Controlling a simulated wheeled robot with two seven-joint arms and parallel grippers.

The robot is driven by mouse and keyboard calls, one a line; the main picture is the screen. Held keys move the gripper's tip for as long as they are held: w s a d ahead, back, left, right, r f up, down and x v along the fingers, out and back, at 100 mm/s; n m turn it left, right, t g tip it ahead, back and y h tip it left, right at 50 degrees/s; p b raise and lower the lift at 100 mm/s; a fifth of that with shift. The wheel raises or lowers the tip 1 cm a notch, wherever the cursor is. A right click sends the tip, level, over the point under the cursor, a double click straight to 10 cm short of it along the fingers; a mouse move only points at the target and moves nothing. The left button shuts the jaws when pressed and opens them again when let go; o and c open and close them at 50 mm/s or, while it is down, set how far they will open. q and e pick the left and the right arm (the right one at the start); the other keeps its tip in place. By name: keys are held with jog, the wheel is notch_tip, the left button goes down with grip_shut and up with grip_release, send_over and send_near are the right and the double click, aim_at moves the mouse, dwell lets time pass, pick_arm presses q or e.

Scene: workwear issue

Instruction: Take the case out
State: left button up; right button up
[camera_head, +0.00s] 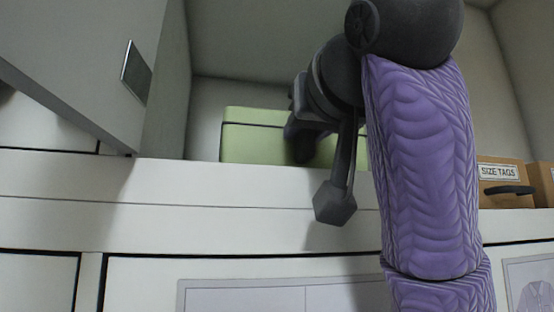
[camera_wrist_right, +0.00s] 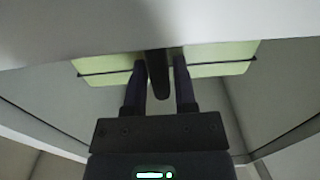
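The case (camera_head: 240,140) is a light green box with a dark seam line, low inside a grey-walled compartment. My right arm reaches in over it and hides its right part. My right gripper (camera_head: 303,145) is at the case's front, mostly dark and hard to make out in the head view. In the right wrist view the case (camera_wrist_right: 215,62) shows green on both sides of a dark handle (camera_wrist_right: 158,78). The two fingers of the right gripper (camera_wrist_right: 160,80) stand apart, one on each side of the handle, with narrow gaps showing. My left gripper is out of view.
A grey door panel (camera_head: 85,55) with a dark plate stands at the left. A white ledge (camera_head: 250,185) runs in front of the compartment, above white drawer fronts. A brown box labelled SIZE TAGS (camera_head: 500,172) sits at the right, with another brown box beside it.

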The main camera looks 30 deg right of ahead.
grip_shut()
